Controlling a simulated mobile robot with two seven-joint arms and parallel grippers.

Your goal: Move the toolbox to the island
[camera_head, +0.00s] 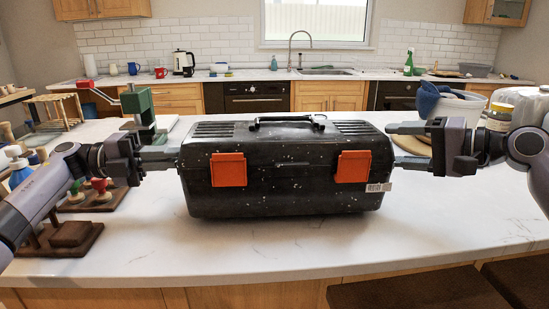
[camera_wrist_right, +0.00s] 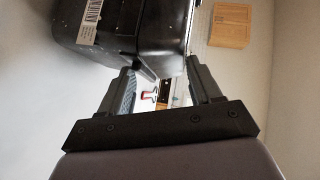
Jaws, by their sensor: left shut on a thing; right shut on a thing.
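The black speckled toolbox (camera_head: 275,185), with two orange latches and a top handle, is upright at the middle of the white marble island top (camera_head: 300,250). I cannot tell whether its base touches the surface. My left gripper (camera_head: 165,155) is shut on the toolbox's left end. My right gripper (camera_head: 405,145) is shut on its right end. The fingertips' exact contact is partly hidden.
At left stand a green and red clamp-like tool (camera_head: 138,103) and wooden stands with small tools (camera_head: 97,195). At right are a white bucket with a blue cloth (camera_head: 455,105) and a jar (camera_head: 498,118). Dark stools (camera_head: 420,290) stand at the front right. The island's front strip is clear.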

